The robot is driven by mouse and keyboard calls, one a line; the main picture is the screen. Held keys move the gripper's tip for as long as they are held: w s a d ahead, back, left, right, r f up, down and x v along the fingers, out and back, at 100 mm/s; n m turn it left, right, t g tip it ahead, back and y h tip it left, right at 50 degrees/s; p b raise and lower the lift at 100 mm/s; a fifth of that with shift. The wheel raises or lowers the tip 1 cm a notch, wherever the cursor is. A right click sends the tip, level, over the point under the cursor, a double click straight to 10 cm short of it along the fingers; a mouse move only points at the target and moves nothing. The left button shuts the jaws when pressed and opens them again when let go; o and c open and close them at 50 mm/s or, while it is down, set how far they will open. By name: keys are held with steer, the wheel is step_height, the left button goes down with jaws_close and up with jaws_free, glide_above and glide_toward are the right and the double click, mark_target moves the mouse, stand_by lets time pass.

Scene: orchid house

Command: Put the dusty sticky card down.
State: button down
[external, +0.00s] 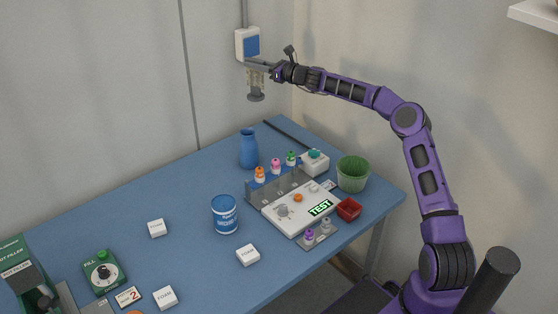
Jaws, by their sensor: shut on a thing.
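My gripper (259,65) is raised at the wall beyond the table's back edge. It is shut on a small pale, speckled piece that looks like the dusty sticky card (254,78), which hangs below the fingers, well above the table top. A grey rounded part (256,97) shows just under the card; I cannot tell whether it touches it. The fingers are small in this view and partly overlap the card.
A white wall box with a blue front (251,46) is just above my gripper. The table's back left is clear.

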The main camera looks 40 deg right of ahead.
steer(key=s+a+r, duration=0.2)
steer(key=a+r, duration=0.1)
steer(key=a, duration=1.2)
steer(key=s+a+r, duration=0.2)
steer(key=a, duration=1.2)
step_height(320, 180, down, 28)
steer(key=shift+s+f+n+y, duration=0.15)
steer(key=shift+n+y, duration=0.15)
steer(key=shift+y, duration=0.1)
steer(key=shift+a+b, duration=0.1)
steer(key=shift+b, duration=0.2)
steer(key=shift+f, duration=0.15)
steer(key=c, duration=0.8)
jaws_free()
steer(key=shift+o, duration=0.2)
